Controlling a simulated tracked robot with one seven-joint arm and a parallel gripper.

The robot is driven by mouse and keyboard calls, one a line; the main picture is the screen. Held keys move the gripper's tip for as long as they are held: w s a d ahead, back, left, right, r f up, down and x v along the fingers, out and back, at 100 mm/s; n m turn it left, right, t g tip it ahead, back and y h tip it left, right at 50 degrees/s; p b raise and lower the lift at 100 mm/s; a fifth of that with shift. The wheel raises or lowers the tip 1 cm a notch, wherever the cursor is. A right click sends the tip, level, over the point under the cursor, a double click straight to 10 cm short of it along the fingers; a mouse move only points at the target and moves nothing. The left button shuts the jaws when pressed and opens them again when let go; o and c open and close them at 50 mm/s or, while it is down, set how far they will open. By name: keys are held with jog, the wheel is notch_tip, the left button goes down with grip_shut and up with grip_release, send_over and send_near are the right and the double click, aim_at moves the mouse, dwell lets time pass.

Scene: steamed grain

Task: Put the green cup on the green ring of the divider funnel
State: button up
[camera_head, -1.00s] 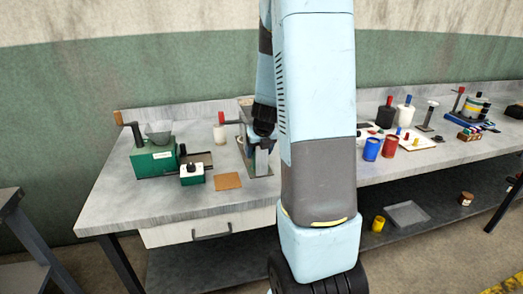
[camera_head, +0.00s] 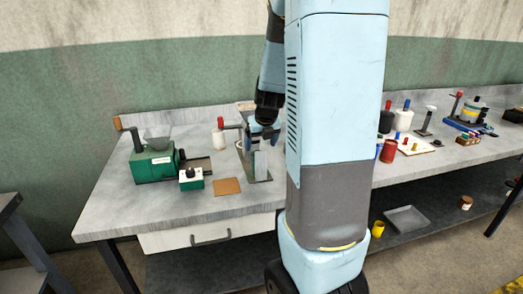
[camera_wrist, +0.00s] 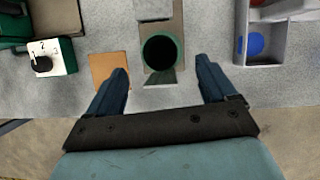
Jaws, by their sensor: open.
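My gripper (camera_head: 263,132) is open and empty, pointing down over a grey metal stand (camera_head: 262,168) at the middle of the bench. In the wrist view my gripper (camera_wrist: 163,68) has its two blue fingers spread wide, left and right of a dark round opening with a green rim (camera_wrist: 160,52). The opening lies just ahead of the fingertips, over a grey plate; no finger visibly touches it. I cannot tell whether this is the green cup or the funnel's green ring. My arm hides part of the bench behind it.
A green machine with a grey hopper (camera_head: 155,163) and a small green-and-white box (camera_head: 191,179) stand left. A red cup (camera_head: 389,151) stands right of my arm. The bench's front left is clear.

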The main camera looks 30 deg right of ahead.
jog(key=s+a+r+n+y, duration=0.1)
jog(key=s+a+r+n, duration=1.1)
jog(key=n, duration=0.7)
jog(key=s+a+r+n, duration=0.1)
jog(key=s+a+n, duration=0.1)
jog(key=s+n, duration=0.3)
jog(key=s+a+r+n+t, duration=0.1)
jog(key=s+n, duration=0.5)
jog(key=n, duration=0.8)
jog(key=shift+a+r, duration=0.8)
jog(key=shift+a, duration=0.3)
